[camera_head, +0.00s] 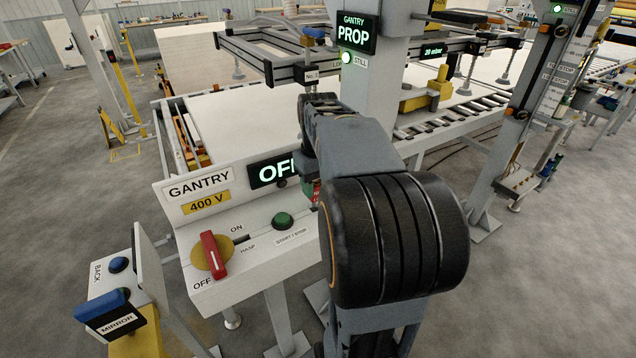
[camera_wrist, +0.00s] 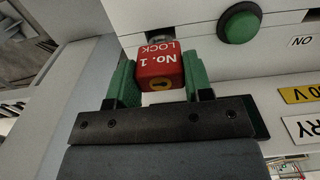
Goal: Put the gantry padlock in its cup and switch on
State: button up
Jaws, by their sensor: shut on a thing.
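The red padlock (camera_wrist: 160,62), lettered "No. 1 LOCK", is between the green fingers of my gripper (camera_wrist: 160,84) in the wrist view. The gripper is shut on it. Part of its grey shackle shows against the pale panel; whether it is open or hooked on something I cannot tell. In the head view my arm hides most of the gripper (camera_head: 308,186) and padlock (camera_head: 317,192), right of the green button. The red switch handle (camera_head: 213,254) stands on a yellow disc between ON and OFF labels. The lit display (camera_head: 271,170) appears to read OFF, partly covered. I cannot identify the cup.
The green start/stop button (camera_head: 283,220) is on the panel, also in the wrist view (camera_wrist: 240,23). A stand with a blue-handled mirror control (camera_head: 103,305) is at lower left. The GANTRY PROP sign (camera_head: 354,32) is on a post behind. Floor at right is open.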

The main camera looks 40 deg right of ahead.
jog(key=shift+f+b, duration=1.05)
jog(key=shift+f, duration=0.6)
jog(key=o, duration=1)
jog(key=shift+r, duration=0.1)
jog(key=shift+o, duration=0.2)
notch_tip(320, 180, up, 14)
jog(key=p, duration=0.2)
jog(key=shift+c, duration=0.4)
